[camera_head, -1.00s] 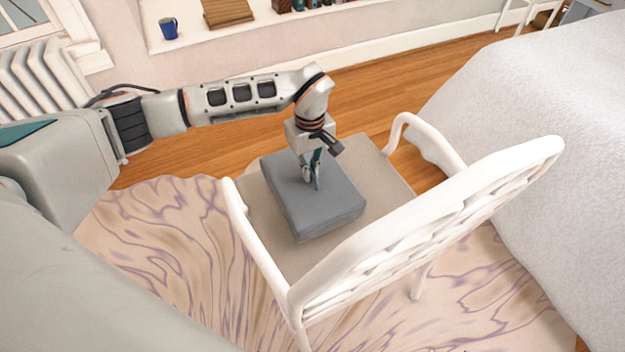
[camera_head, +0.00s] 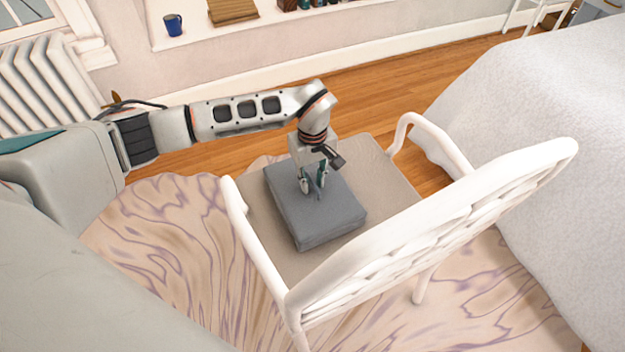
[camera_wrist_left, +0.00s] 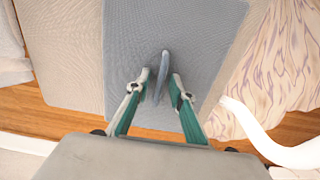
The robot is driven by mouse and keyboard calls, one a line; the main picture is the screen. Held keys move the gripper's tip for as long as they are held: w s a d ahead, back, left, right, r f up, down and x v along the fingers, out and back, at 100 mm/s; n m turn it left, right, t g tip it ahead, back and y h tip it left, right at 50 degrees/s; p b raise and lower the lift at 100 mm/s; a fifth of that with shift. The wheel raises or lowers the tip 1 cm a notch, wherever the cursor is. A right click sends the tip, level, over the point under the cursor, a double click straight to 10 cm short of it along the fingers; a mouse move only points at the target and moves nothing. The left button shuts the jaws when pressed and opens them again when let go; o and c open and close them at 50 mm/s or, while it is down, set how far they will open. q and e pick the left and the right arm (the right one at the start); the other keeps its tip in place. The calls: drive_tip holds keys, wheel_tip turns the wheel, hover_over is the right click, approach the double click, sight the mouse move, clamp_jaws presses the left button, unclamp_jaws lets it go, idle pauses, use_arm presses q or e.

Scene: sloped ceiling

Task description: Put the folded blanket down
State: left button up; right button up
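The folded blanket (camera_head: 325,220) is a flat blue-grey block lying on the seat of the white chair (camera_head: 408,196). It also fills the upper middle of the left wrist view (camera_wrist_left: 195,30). My left gripper (camera_head: 312,190) points down at the top of the blanket. In the left wrist view my left gripper (camera_wrist_left: 160,82) has its fingers apart, with a thin upright blue-grey tab standing between them and a gap on each side. My right gripper is not in view.
The chair's white armrests (camera_head: 255,250) and lattice back (camera_head: 450,235) rise around the seat. A bed with a pale cover (camera_head: 545,130) stands at the right. A patterned rug (camera_head: 165,240) lies underneath. A blue mug (camera_head: 173,25) sits on the sill.

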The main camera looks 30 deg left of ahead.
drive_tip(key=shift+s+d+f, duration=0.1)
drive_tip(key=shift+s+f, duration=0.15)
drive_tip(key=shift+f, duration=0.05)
use_arm(q)
drive_tip(key=shift+w+r, duration=0.1)
drive_tip(key=shift+r, duration=0.3)
wheel_tip(320, 180, up, 5)
drive_tip(key=shift+w+r+p, duration=0.1)
drive_tip(key=shift+p, duration=0.8)
wheel_tip(320, 180, up, 6)
drive_tip(key=p, duration=0.1)
drive_tip(key=shift+s+p, duration=0.2)
drive_tip(key=shift+p, duration=0.1)
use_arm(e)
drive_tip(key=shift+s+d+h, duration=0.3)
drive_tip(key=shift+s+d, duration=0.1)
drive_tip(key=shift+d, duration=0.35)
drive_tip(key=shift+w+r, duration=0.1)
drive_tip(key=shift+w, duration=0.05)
